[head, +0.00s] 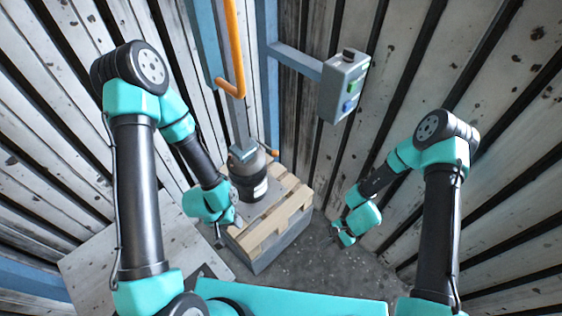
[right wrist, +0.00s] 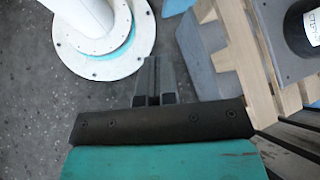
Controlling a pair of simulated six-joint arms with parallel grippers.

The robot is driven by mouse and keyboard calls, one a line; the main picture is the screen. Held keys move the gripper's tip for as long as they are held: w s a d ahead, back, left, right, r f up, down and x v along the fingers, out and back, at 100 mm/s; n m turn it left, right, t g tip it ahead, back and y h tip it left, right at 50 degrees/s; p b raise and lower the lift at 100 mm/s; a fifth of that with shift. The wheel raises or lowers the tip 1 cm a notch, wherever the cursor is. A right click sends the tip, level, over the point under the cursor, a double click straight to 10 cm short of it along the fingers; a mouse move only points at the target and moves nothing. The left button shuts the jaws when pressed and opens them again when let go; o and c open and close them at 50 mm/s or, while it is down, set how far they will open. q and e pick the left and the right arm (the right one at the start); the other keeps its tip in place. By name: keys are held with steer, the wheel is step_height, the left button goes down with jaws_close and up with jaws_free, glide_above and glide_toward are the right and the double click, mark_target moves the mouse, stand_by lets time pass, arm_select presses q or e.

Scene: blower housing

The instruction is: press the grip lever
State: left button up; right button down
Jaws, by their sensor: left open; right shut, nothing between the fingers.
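No part is clearly recognisable as the grip lever. A dark cylindrical unit (head: 250,180) with a grey box-like head (head: 243,152) stands upright on a wooden pallet (head: 290,205). A small orange piece (head: 272,152) sticks out at the right of its head; I cannot tell whether it is a lever. My left gripper (head: 228,226) is open, low beside the unit's left side near the pallet edge; its fingertips are small and partly hidden. My right gripper (head: 335,236) is shut and empty, right of the pallet and apart from it. Its closed fingers show in the right wrist view (right wrist: 158,80).
A grey control box (head: 344,86) with a green and a blue button sits on a blue arm at the upper middle. An orange bent pipe (head: 236,60) hangs above the unit. Slatted walls surround the space. Grey floor (head: 310,262) is free right of the pallet.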

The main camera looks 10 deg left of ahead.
steer(key=w+a+m+t+y, duration=0.6)
steer(key=w+t, duration=0.2)
steer(key=w, duration=0.3)
steer(key=w+a+r+m+t+y, duration=0.1)
steer(key=w+a+m+t+y, duration=0.4)
steer(key=w+t, duration=0.3)
steer(key=w+m+y, duration=0.1)
steer(key=w, duration=0.2)
steer(key=shift+w+a+r+t+y, duration=0.15)
steer(key=shift+w+a+t+y, duration=0.15)
steer(key=shift+a+t, duration=0.1)
steer(key=s+d+r+x, duration=0.1)
steer(key=r+x, duration=0.1)
steer(key=x, duration=1)
steer(key=shift+a+r, duration=0.35)
steer(key=shift+s+r, duration=0.15)
